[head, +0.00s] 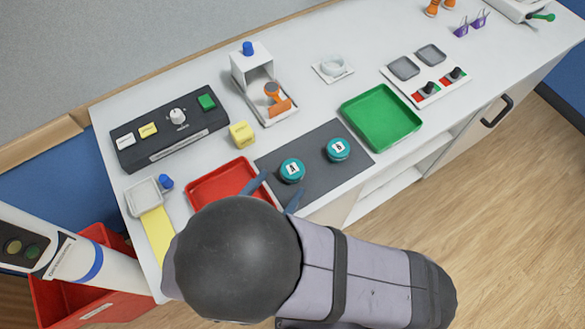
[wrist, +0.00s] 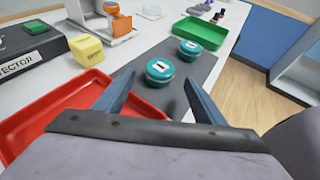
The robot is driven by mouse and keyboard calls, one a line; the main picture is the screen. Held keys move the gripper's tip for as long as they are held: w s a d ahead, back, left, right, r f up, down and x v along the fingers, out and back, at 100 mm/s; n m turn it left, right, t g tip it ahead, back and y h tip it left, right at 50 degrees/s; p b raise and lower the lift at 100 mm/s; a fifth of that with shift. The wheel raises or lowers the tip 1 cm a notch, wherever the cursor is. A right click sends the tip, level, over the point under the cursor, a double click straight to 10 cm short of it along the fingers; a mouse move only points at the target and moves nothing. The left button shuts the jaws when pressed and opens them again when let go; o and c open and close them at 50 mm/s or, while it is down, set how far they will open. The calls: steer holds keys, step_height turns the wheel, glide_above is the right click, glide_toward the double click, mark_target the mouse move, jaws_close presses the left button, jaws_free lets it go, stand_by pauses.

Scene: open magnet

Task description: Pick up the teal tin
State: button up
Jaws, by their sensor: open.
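Two round teal tins stand on a dark grey mat (head: 313,157). The tin labelled A (head: 292,170) is nearer my gripper, and the tin labelled B (head: 338,149) is to its right and farther off. In the wrist view, the nearer tin (wrist: 160,71) lies ahead, between the lines of the two fingers, and the farther tin (wrist: 190,49) is behind it to the right. My gripper (wrist: 160,90) is open, its blue-grey fingers spread wide with nothing held. In the head view, the fingertips (head: 279,192) are close to tin A; I cannot tell if they touch it.
A red tray (head: 218,179) lies left of the mat and a green tray (head: 381,117) lies right of it. A yellow block (head: 242,134) stands behind the mat. A white stand with an orange part (head: 277,99) is farther back.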

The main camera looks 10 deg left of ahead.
mark_target(289, 175)
steer(key=shift+p+x, duration=1)
steer(key=shift+x, duration=1.9)
steer(key=shift+f, duration=0.1)
steer(key=shift+c, duration=0.6)
steer(key=c, duration=1)
steer(key=shift+c, duration=0.2)
